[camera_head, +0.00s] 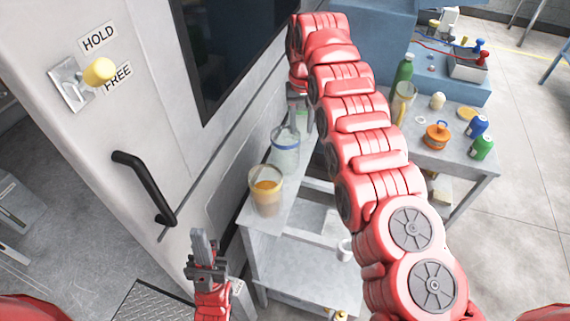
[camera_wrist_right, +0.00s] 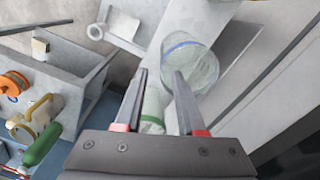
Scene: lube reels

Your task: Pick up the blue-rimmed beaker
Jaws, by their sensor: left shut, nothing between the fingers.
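The blue-rimmed beaker (camera_head: 286,158) is clear and stands upright on a narrow grey shelf (camera_head: 293,197) beside the machine. In the right wrist view the beaker (camera_wrist_right: 199,70) is just past my right fingertips, its blue rim facing the camera. My right gripper (camera_wrist_right: 160,73) is open, and one fingertip overlaps the beaker's near edge in the picture. I cannot tell whether they touch. My left gripper (camera_head: 202,238) is shut and empty, low in front of the machine door.
A beaker with orange contents (camera_head: 266,190) stands nearer on the shelf. A green-rimmed vessel (camera_wrist_right: 152,125) shows behind my right fingers. The machine wall (camera_head: 225,130) bounds the shelf's left. A table (camera_head: 455,158) with cans, an orange pot and bottles is to the right.

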